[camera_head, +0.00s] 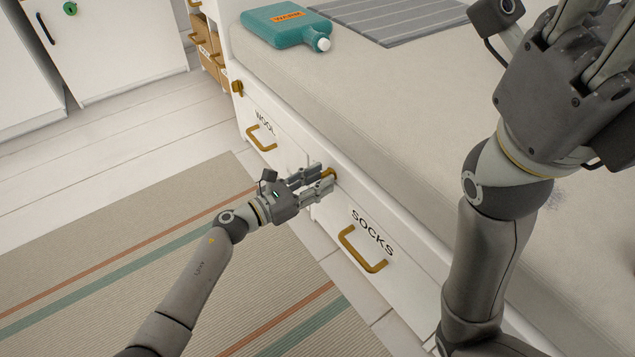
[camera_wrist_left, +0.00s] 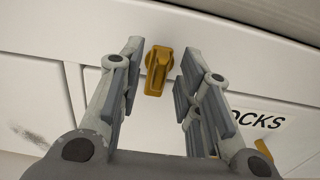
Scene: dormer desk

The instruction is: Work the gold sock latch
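The gold sock latch (camera_wrist_left: 158,70) is a small knob with a downward-pointing tab on the white bed front, beside the SOCKS drawer (camera_head: 353,250). In the head view the latch (camera_head: 329,172) shows partly behind my left fingertips. My left gripper (camera_head: 325,178) is open at the latch. In the left wrist view its fingers (camera_wrist_left: 157,75) stand on either side of the latch with a gap on both sides. The SOCKS drawer looks shut and has a gold handle (camera_head: 362,250). My right gripper is raised at the upper right, over the bed; its fingertips run out of the picture.
The WOOL drawer (camera_head: 280,128) with a gold handle is left of the latch; another gold latch (camera_head: 237,87) is at its far end. A teal WARM bottle (camera_head: 288,25) lies on the mattress (camera_head: 400,110). A striped rug (camera_head: 170,255) covers the floor before the drawers.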

